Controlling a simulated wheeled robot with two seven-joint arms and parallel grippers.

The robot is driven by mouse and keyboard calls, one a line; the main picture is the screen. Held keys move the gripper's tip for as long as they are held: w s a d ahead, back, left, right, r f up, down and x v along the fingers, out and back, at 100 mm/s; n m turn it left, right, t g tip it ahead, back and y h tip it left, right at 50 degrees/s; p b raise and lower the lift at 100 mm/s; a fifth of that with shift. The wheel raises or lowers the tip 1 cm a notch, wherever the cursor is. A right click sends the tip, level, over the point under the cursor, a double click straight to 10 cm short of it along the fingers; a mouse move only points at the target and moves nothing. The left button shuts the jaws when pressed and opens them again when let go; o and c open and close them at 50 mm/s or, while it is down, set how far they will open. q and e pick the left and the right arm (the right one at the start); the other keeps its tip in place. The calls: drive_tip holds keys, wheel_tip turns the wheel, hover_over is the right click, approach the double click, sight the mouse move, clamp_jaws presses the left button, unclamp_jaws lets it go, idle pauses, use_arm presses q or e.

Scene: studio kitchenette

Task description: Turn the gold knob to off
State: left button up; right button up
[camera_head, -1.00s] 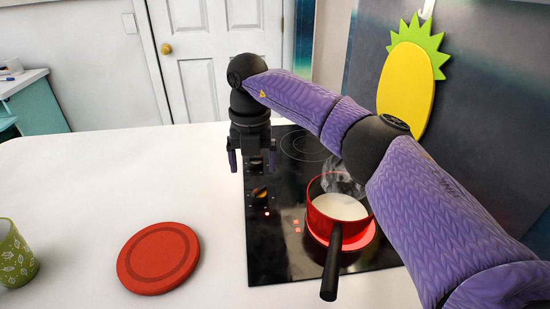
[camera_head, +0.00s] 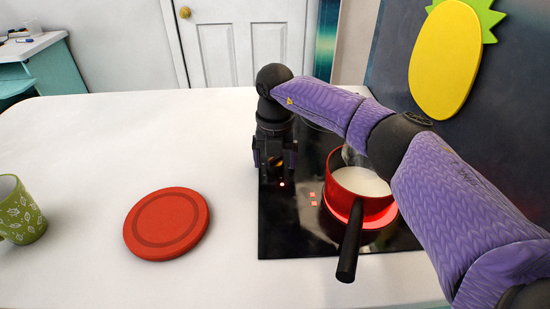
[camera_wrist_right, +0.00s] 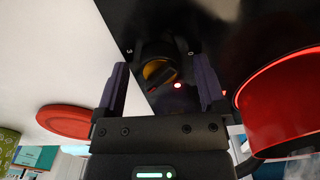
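The gold knob (camera_wrist_right: 156,70) is on the black cooktop, with a dark bar across its face and printed marks beside it. In the head view it is mostly hidden behind my right gripper (camera_head: 275,168). My right gripper points down over the cooktop's left edge. In the right wrist view this gripper (camera_wrist_right: 161,75) is open, with one purple-padded finger on each side of the knob. I cannot tell whether either finger touches it. A red light glows beside the knob. My left gripper is not in view.
A red pot (camera_head: 360,190) of white liquid steams on a glowing red burner, its black handle (camera_head: 349,250) pointing to the front. A red round mat (camera_head: 166,223) and a green leaf-patterned mug (camera_head: 20,212) are on the white counter at left. A yellow pineapple board (camera_head: 443,60) hangs behind.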

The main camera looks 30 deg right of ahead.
drive_tip(key=c, duration=0.7)
clamp_jaws()
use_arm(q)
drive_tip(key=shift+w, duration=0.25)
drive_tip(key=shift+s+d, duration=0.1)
